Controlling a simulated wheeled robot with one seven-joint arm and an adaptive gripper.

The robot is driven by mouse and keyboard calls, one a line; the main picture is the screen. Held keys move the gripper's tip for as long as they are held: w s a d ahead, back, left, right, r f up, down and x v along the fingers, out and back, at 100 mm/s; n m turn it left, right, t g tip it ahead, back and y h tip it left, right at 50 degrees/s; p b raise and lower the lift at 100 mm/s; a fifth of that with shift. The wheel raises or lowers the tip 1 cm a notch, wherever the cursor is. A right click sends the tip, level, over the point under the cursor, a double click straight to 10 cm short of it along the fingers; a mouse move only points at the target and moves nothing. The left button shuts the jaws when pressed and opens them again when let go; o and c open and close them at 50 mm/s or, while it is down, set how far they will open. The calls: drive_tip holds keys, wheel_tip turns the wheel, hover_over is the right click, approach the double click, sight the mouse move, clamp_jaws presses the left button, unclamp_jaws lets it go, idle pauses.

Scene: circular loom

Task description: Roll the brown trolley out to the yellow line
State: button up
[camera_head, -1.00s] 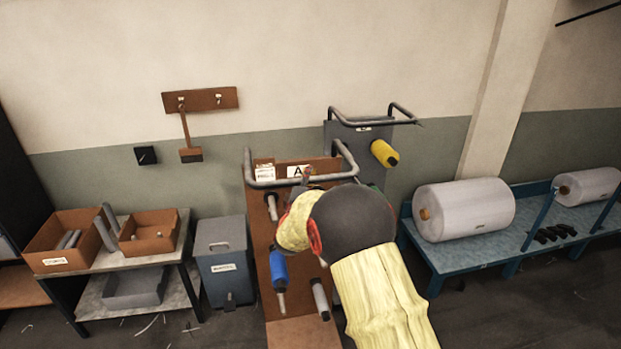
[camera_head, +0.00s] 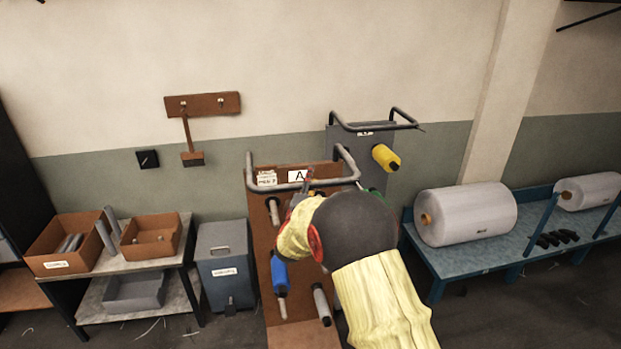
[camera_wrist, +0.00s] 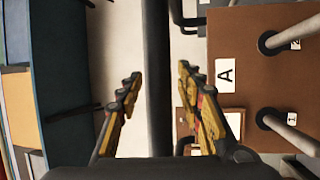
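The brown trolley (camera_head: 258,205) stands upright in the middle of the head view, with an "A" label and a grey tube handle (camera_head: 249,172) across its top. It carries pegs with a blue spool (camera_head: 280,276) and a grey spool (camera_head: 321,301). My gripper (camera_head: 309,180) is at the handle, mostly hidden behind my forearm. In the wrist view my gripper (camera_wrist: 158,92) is open, with one finger on each side of a dark bar (camera_wrist: 157,60), which looks like the handle. Gaps show between bar and fingers. The yellow line is not in view.
A grey trolley (camera_head: 345,140) with a yellow spool stands behind to the right. A blue bench (camera_head: 480,258) with large white rolls is at right. A grey bin (camera_head: 222,262) and a table (camera_head: 165,268) with brown boxes are at left.

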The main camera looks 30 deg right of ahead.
drive_tip(key=v, duration=1.1)
drive_tip(key=shift+s+r, duration=0.1)
idle(0.5)
